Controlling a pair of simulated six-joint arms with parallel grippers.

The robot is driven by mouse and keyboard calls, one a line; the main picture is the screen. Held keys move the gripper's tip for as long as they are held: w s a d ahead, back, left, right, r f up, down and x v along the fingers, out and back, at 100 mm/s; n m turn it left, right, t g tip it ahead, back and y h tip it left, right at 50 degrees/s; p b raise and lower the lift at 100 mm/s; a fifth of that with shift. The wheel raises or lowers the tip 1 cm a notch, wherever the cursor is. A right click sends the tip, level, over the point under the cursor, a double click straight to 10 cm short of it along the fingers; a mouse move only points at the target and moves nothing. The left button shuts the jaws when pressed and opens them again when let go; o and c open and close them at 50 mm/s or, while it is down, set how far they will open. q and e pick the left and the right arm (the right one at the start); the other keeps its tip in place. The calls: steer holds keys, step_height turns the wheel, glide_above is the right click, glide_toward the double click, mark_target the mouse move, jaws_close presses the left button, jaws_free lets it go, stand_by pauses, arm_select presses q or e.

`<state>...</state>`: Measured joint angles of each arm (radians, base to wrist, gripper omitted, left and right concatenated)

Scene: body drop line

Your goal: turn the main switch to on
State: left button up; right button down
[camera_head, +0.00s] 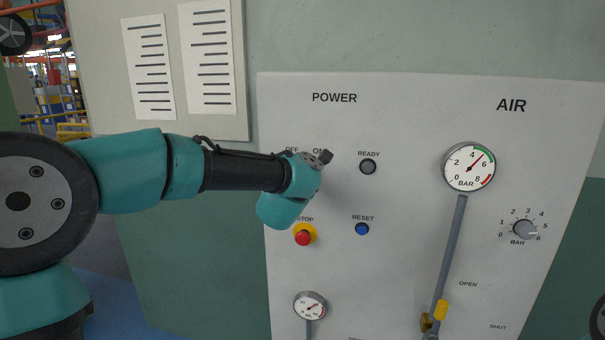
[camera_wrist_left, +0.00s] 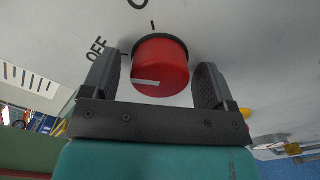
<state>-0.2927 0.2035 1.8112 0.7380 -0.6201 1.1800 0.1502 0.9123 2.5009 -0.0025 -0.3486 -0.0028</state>
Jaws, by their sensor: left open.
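The main switch is a red round knob (camera_wrist_left: 165,62) with a white pointer line, seen in the left wrist view. The pointer line lies toward the left, on the side of the OFF label (camera_wrist_left: 96,47). My left gripper (camera_wrist_left: 159,76) is open, with one finger on each side of the knob and a visible gap on both sides. In the head view my left gripper (camera_head: 324,157) is at the panel under POWER, and it hides the knob. My right gripper is not in view.
The grey panel (camera_head: 390,110) also bears a READY lamp (camera_head: 368,167), a blue RESET button (camera_head: 362,229) and a red stop button (camera_head: 303,238) just below my left gripper. A gauge (camera_head: 469,167), pressure knob (camera_head: 524,229) and yellow valve handle (camera_head: 441,310) are at right.

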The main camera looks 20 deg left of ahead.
arm_select(q)
steer(key=c, duration=0.9)
steer(key=shift+c, duration=0.2)
steer(key=shift+m, duration=0.6)
steer(key=m, duration=0.2)
steer(key=shift+m, duration=0.4)
steer(key=m, duration=0.3)
steer(key=shift+m, duration=0.3)
steer(key=m, duration=0.6)
steer(key=shift+m, duration=0.3)
